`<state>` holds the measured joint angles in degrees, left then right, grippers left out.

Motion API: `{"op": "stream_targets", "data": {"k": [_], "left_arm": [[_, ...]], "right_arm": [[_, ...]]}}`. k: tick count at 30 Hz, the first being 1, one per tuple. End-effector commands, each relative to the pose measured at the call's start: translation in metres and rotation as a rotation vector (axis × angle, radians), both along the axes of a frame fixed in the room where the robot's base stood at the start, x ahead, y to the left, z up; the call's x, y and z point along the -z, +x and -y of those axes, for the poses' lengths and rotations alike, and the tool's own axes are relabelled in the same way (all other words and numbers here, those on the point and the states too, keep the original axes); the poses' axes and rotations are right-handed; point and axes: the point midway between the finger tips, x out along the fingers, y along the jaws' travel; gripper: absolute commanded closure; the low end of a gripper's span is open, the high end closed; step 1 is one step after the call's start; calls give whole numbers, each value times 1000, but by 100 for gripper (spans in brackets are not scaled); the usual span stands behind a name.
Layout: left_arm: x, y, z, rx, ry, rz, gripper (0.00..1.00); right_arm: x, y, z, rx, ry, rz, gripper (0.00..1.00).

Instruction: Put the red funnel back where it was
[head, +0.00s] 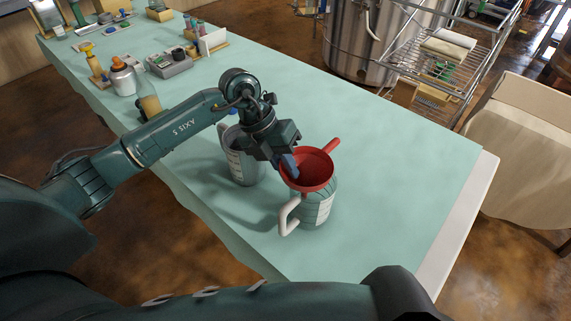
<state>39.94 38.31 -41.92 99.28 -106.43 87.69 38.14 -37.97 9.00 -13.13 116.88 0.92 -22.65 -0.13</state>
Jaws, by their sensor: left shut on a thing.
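The red funnel (318,172) has a wide bowl and a tab handle pointing to the upper right. It is over the mouth of a greenish measuring jug (325,207) with a white handle. I cannot tell whether it rests on the jug or hangs just above it; its spout is hidden. My left gripper (288,163) is shut on the left side of the funnel's rim, its blue fingertip showing there. A second, grey measuring jug (240,165) stands close behind, partly hidden by my left gripper. My right gripper does not show.
The long table (400,170) has a pale green cloth and is clear on the right. Farther back stand a bottle with an orange cap (122,78), a grey device (170,62) and small blocks. A wire cart (440,60) and covered chair (525,150) are beyond the table.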

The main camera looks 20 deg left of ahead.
Motion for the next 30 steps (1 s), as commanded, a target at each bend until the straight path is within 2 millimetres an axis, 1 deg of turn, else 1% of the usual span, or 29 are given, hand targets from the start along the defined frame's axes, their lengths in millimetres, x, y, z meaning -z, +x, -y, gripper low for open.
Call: {"op": "stream_targets", "data": {"k": [3, 4, 9, 12, 18, 22, 23, 26, 30], "left_arm": [[5, 0, 0, 0, 0, 0, 100], [4, 0, 0, 0, 1, 0, 85], [4, 0, 0, 0, 0, 0, 71], [4, 0, 0, 0, 0, 0, 64], [3, 0, 0, 0, 0, 0, 64], [-6, 0, 0, 0, -1, 1, 64], [-7, 1, -3, -1, 1, 3, 64], [-22, 1, -11, 0, 2, 5, 64], [-50, 1, -25, -2, 3, 6, 64]], "right_arm": [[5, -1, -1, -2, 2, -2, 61], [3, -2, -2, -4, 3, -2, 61], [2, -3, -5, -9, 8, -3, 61], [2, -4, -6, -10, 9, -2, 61], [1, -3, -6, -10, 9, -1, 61], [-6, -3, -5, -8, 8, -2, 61], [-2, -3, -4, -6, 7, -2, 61], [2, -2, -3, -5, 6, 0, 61], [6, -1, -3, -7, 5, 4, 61]]}}
